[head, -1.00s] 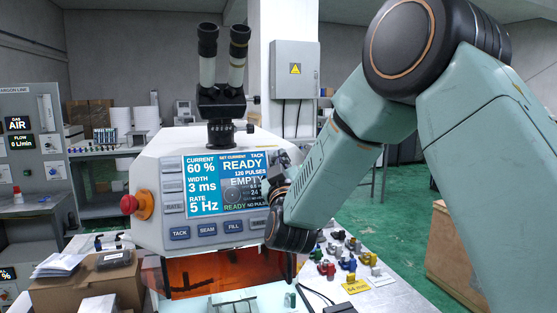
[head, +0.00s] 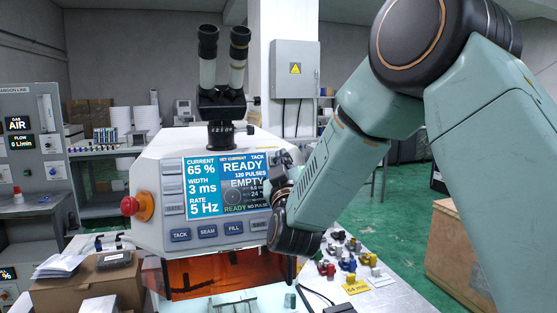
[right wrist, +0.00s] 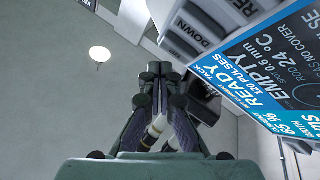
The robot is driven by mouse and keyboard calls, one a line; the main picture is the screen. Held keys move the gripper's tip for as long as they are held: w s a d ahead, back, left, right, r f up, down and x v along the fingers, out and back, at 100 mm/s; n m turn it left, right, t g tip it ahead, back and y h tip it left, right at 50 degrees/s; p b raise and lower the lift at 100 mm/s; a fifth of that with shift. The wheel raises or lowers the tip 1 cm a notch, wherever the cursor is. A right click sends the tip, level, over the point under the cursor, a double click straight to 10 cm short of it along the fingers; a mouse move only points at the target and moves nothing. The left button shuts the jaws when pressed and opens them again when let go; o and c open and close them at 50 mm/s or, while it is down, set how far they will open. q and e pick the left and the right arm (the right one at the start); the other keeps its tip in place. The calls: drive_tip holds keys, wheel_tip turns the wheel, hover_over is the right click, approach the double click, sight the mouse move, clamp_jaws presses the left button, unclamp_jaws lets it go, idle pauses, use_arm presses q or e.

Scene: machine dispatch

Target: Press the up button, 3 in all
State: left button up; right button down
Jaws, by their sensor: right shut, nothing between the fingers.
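The welding machine's panel (head: 150,175) faces me, with a blue screen (head: 203,203) reading current 65 %, width 3 ms and rate 5 Hz. My right gripper (head: 283,163) is at the panel's right side, beside the screen, small and partly hidden by my wrist. In the right wrist view, my gripper (right wrist: 160,70) has its fingers together and holds nothing. A key marked DOWN (right wrist: 207,38) shows above right of the fingertips, near the tilted screen (right wrist: 265,85). I cannot make out an UP label; my fingers may cover that key. Contact cannot be told. My left gripper is out of view.
A red emergency knob (head: 130,206) sticks out at the panel's left. Keys such as TACK (head: 180,234) line its bottom edge. A microscope (head: 221,100) stands on top. Small coloured parts (head: 348,262) lie on the table to the right.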

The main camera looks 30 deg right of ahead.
drive_tip(key=shift+s, duration=0.1)
drive_tip(key=shift+s+a+r+p, duration=0.2)
drive_tip(key=shift+s+r+p, duration=0.15)
drive_tip(key=shift+s, duration=0.35)
drive_tip(key=shift+s+a+r+p, duration=0.15)
drive_tip(key=shift+s+r+p, duration=0.2)
drive_tip(key=shift+s, duration=0.3)
drive_tip(key=shift+s+a+r+p, duration=0.2)
drive_tip(key=shift+s+r, duration=0.2)
drive_tip(key=shift+s, duration=0.3)
idle(0.6)
drive_tip(key=shift+w+d+f+b, duration=0.2)
drive_tip(key=shift+w+f, duration=0.2)
drive_tip(key=shift+w, duration=0.3)
drive_tip(key=shift+w+d+f+b, duration=0.2)
drive_tip(key=shift+w+f, duration=0.15)
drive_tip(key=shift+w, duration=0.4)
drive_tip(key=shift+w+d+f+b, duration=0.1)
drive_tip(key=shift+w+f+b, duration=0.1)
drive_tip(key=shift+w+f, duration=0.35)
